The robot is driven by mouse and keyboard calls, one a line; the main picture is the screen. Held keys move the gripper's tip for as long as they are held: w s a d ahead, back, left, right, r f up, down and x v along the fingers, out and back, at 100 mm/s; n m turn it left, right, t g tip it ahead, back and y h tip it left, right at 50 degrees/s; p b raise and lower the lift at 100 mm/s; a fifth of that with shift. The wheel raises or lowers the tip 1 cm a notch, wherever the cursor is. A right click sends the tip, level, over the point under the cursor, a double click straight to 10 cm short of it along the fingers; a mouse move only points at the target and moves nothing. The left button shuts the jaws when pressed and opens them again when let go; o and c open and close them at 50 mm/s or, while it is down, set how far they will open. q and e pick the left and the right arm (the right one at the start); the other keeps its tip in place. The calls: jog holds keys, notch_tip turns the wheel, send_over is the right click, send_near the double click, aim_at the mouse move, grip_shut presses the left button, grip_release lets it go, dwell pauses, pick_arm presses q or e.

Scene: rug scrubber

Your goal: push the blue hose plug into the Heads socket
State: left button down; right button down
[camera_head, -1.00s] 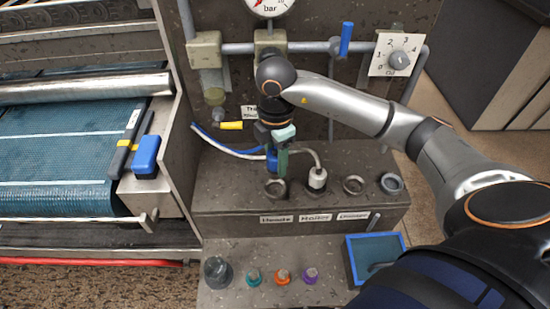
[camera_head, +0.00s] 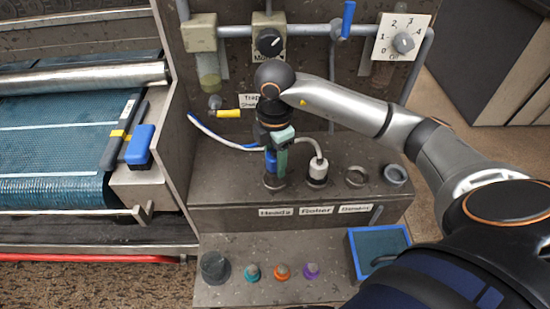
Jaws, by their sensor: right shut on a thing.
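The blue hose plug (camera_head: 270,161) is held upright in my right gripper (camera_head: 277,158), whose greenish fingers are shut on it. The Heads socket (camera_head: 273,183) is the leftmost ring on the grey ledge, above the Heads label (camera_head: 276,212). The plug's lower end is at the socket's mouth. The fingers partly hide it, so I cannot tell how deep it sits. A blue and white hose (camera_head: 215,136) runs from the plug to the left. My left gripper is not in view.
A white plug (camera_head: 317,170) with a pale hose stands in the socket to the right, above the Roller label (camera_head: 315,210). Coloured caps (camera_head: 282,271) and a blue-rimmed tray (camera_head: 356,262) are on the lower shelf.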

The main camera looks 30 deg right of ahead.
jog(key=shift+f, duration=0.1)
dwell(0.3)
jog(key=shift+f, duration=0.25)
jog(key=shift+f+b, duration=0.25)
jog(key=shift+b, duration=0.15)
jog(key=shift+f+b, duration=0.65)
jog(key=shift+f, duration=0.3)
jog(key=shift+c, duration=1.2)
grip_release()
